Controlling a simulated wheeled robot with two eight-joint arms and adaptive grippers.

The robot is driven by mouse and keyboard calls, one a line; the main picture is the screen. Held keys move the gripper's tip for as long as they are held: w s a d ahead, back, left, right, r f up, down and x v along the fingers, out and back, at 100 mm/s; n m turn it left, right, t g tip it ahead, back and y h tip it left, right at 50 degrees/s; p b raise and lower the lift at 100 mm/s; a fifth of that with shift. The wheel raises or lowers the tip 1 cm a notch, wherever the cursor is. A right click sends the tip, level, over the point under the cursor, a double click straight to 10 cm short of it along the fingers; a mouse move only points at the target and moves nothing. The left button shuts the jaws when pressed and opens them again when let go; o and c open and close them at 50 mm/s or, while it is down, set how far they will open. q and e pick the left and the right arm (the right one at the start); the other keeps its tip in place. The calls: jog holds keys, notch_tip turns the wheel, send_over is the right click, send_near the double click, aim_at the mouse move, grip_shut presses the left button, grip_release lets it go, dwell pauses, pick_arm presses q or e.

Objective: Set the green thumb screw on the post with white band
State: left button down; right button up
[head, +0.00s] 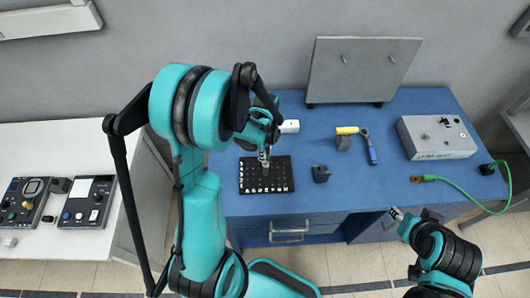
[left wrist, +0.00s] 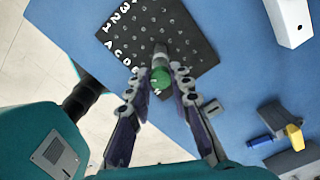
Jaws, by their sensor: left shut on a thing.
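A black board (head: 254,187) with white letters and rows of small round spots lies on the blue table; it also shows in the left wrist view (left wrist: 120,35). My left gripper (head: 264,157) is over the board. In the left wrist view its fingers (left wrist: 160,76) are shut on the green thumb screw (left wrist: 160,78), whose round green end faces the camera. A grey cylindrical part (left wrist: 160,52) shows just beyond the green end, over the board. I cannot tell whether it touches the board. No white band is discernible on any post. My right gripper (head: 398,214) is at the table's front edge.
A white box (head: 290,127) and an upright grey panel (head: 362,70) are behind.

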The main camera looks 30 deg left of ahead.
pick_arm(q)
jog(key=shift+m, duration=1)
jog(key=c, duration=1.3)
grip_release()
notch_tip(320, 180, up, 12)
jog(key=s+d+f+n+t+b, duration=0.2)
jog(key=s+d+f+n+b, duration=0.1)
jog(key=n+b, duration=0.3)
jog(key=s+d+f+n+t+b, duration=0.2)
jog(key=s+f+n+b, duration=0.1)
jog(key=f+n+b, duration=0.3)
jog(key=s+d+f+n+t+b, duration=0.3)
jog(key=s+f+n+b, duration=0.1)
jog(key=n+b, duration=0.3)
jog(key=shift+d+f+b, duration=0.35)
jog(key=shift+f+b, duration=0.1)
jog(key=shift+f, duration=0.05)
